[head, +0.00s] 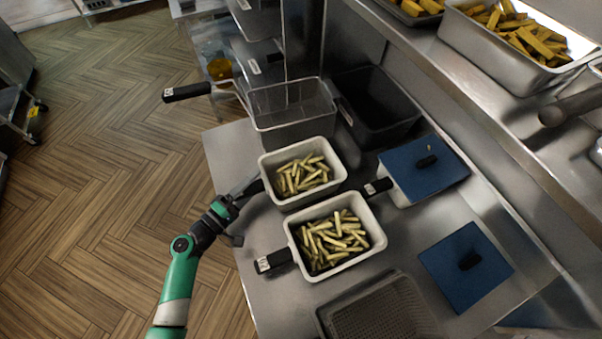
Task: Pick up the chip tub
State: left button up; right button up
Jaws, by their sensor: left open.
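Two pale tubs of cut chips stand on the steel counter. The upper chip tub (303,172) is nearer the frying baskets. The lower chip tub (335,235) stands just below it in the picture, with a black labelled handle (272,262) pointing left. My left gripper (243,212) is open at the left side of the upper tub, near its dark handle, and holds nothing that I can see. Whether its fingers touch the handle cannot be told. My right gripper is not in view.
A wire basket (290,105) with a long black handle stands behind the tubs, beside a dark empty bin (374,98). Two blue-lidded containers (424,168) (466,265) are to the right. A mesh tray (380,312) lies in front. A steel pan of chips (470,39) stands on the upper shelf.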

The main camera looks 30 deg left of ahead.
pick_arm(q)
jog(key=shift+s, duration=0.2)
jog(key=shift+s+a, duration=0.1)
jog(key=shift+c, duration=0.9)
grip_shut()
